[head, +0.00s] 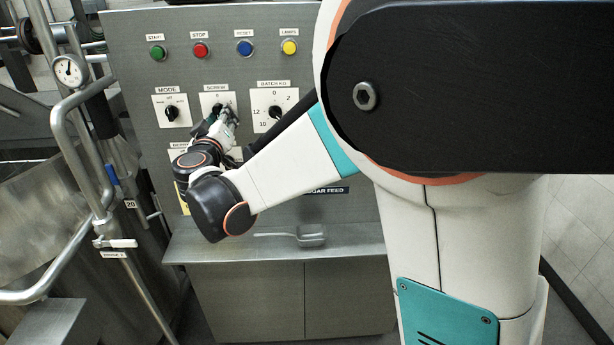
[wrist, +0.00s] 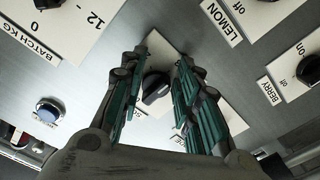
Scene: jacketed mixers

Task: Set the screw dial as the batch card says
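The screw dial (head: 207,99) is a white plate on the grey panel, marked SCREW above. In the head view my gripper (head: 227,114) is in front of it and hides much of its knob and scale. In the wrist view the dial's black knob (wrist: 155,87) shows between the two teal fingers of my gripper (wrist: 166,62). The fingers are open, one on each side of the knob, with gaps visible. I cannot tell whether they touch the panel. The knob's setting is not readable. I see no readable batch card.
The mode dial (head: 171,112) is just left and the batch kg dial (head: 274,108) just right. Above are green (head: 158,53), red (head: 200,50), blue (head: 244,47) and yellow (head: 289,47) buttons. A scoop (head: 310,236) lies on the ledge below. Pipes (head: 70,120) stand at left.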

